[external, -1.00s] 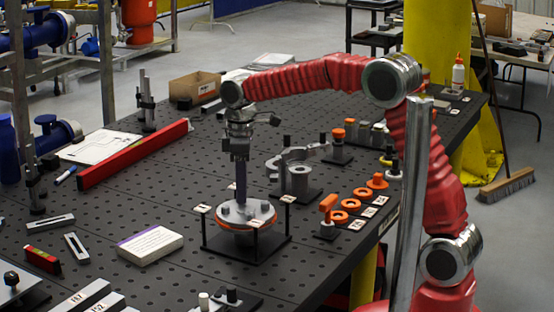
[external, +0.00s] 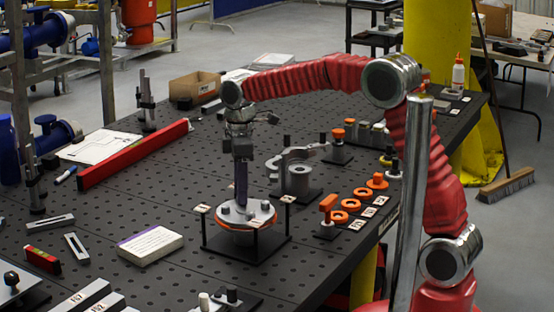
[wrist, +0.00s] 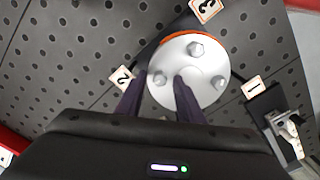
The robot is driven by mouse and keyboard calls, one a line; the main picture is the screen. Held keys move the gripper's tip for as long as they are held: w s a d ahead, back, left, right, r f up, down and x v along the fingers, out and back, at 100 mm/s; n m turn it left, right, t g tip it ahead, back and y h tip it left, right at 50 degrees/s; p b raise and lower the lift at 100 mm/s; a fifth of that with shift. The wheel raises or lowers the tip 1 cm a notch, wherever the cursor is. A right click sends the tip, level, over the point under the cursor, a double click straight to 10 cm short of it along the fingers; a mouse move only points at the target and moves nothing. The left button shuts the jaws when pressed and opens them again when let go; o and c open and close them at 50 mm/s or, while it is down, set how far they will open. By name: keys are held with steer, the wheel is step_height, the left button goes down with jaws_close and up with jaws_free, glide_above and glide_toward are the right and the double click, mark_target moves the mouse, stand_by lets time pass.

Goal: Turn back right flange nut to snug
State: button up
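The grey round flange (external: 262,214) has an orange rim underneath and sits in a black frame stand with numbered tags. In the wrist view, the flange (wrist: 205,67) shows a far nut (wrist: 195,48), a left nut (wrist: 160,78) and a right nut (wrist: 218,82). I cannot tell for sure which one is the back right nut. My gripper (external: 241,203) points down over the flange's back part. In the wrist view, my gripper (wrist: 160,78) is open, its two dark fingers apart on either side of the left nut. Contact and finger height cannot be told. The near flange edge is partly hidden.
Number tags 2 (wrist: 122,78), 3 (wrist: 207,8) and 1 (wrist: 254,86) stand around the flange. Orange rings (external: 350,204) and an orange-topped tool (external: 327,208) lie to the right. A grey clamp-like fixture (external: 299,178) stands behind. A white box (external: 150,246) lies left, with bare table between.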

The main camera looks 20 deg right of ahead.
steer(key=n, duration=0.4)
steer(key=shift+d+f, duration=0.3)
steer(key=shift+f, duration=0.05)
steer(key=n, duration=0.5)
steer(key=shift+w+n, duration=0.1)
steer(key=shift+n, duration=0.2)
steer(key=shift+a+r, duration=0.1)
steer(key=shift+r, duration=0.2)
step_height(320, 180, up, 13)
step_height(320, 180, down, 5)
steer(key=d+m, duration=0.1)
steer(key=m, duration=0.7)
steer(key=s+d+f+m+t, duration=0.1)
steer(key=s+d+m, duration=0.2)
steer(key=d, duration=0.6)
steer(key=s+d+f+m+t, duration=0.1)
steer(key=s+d+f+m, duration=0.1)
steer(key=s+d+m, duration=0.2)
steer(key=s+d+f+m+t, duration=0.1)
steer(key=s+d+m, duration=0.3)
steer(key=d+m, duration=0.5)
steer(key=d, duration=0.6)
steer(key=shift+s+d+f+t+y, duration=0.15)
steer(key=shift+d+t+y, duration=0.1)
steer(key=shift+t+y, duration=0.15)
